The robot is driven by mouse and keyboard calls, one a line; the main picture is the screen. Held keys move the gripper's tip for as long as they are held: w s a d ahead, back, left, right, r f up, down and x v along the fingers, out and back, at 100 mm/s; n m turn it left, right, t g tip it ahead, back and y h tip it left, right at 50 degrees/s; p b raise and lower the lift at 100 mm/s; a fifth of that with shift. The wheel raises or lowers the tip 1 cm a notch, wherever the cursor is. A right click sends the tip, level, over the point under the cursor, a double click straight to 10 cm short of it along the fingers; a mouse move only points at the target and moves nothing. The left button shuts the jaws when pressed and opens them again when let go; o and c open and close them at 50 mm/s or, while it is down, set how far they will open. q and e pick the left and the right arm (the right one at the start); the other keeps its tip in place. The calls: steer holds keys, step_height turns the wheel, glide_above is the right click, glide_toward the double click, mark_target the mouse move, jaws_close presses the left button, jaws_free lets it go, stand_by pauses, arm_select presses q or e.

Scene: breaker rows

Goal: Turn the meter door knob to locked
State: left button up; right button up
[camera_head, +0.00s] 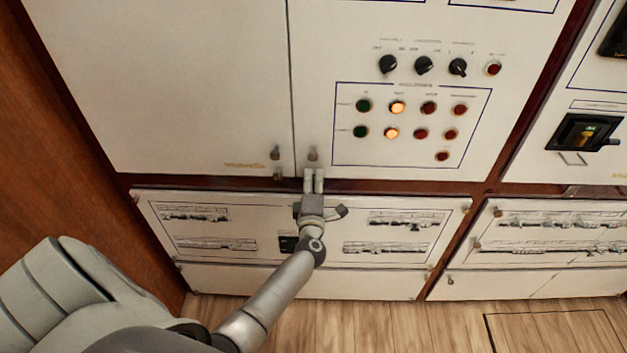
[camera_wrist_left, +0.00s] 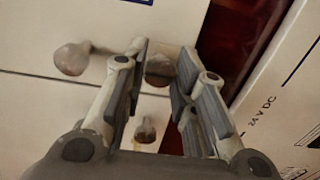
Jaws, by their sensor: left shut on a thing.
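The upper cabinet has two white doors meeting at a vertical seam, with small grey knobs near their lower corners. My left gripper (camera_head: 313,180) is at the lower corner of the right door (camera_head: 314,100), just below a visible knob (camera_head: 313,153). In the left wrist view, its two fingers are on either side of another knob (camera_wrist_left: 159,71), shut on it. The fingers hide that held knob in the head view. The left door has two knobs, upper (camera_head: 276,153) and lower (camera_head: 277,172). I cannot read the turn position of the held knob. My right gripper is not in view.
A panel of lamps (camera_head: 410,125), two lit orange, and black rotary switches (camera_head: 423,65) sit to the right on the same door. Breaker rows (camera_head: 400,220) lie below, behind my left arm. A black switch (camera_head: 583,133) is on the right cabinet. The wooden floor is clear.

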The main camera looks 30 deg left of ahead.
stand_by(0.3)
arm_select(q)
steer(key=o, duration=1)
steer(key=shift+o, duration=0.2)
steer(key=v, duration=1.2)
steer(key=shift+f, duration=0.1)
steer(key=s+d+f+m+g+h+b, duration=0.1)
steer(key=s+d+f+m+h, duration=0.3)
steer(key=f, duration=0.6)
steer(key=s+d+f+m+g+h+b, duration=0.1)
steer(key=s+d+f+m+g+h, duration=0.2)
steer(key=f+m, duration=0.55)
steer(key=s+d+f+m+h+b, duration=0.2)
steer(key=s+d+f+m+h, duration=0.15)
steer(key=f, duration=0.75)
steer(key=s+d+f+m+g+b, duration=0.1)
steer(key=s+f+m+g, duration=0.45)
steer(key=s+f, duration=0.8)
steer(key=s+a+f+m+g, duration=0.2)
steer(key=s+f, duration=0.1)
steer(key=s, duration=0.6)
steer(key=s+a+f+m+g+b, duration=0.1)
steer(key=s+a+f+m+g, duration=0.1)
steer(key=s, duration=0.7)
step_height(320, 180, down, 2)
steer(key=shift+a+f+m+g+y, duration=0.1)
steer(key=shift+a+m+g+y, duration=0.1)
steer(key=shift+m+g+y, duration=0.25)
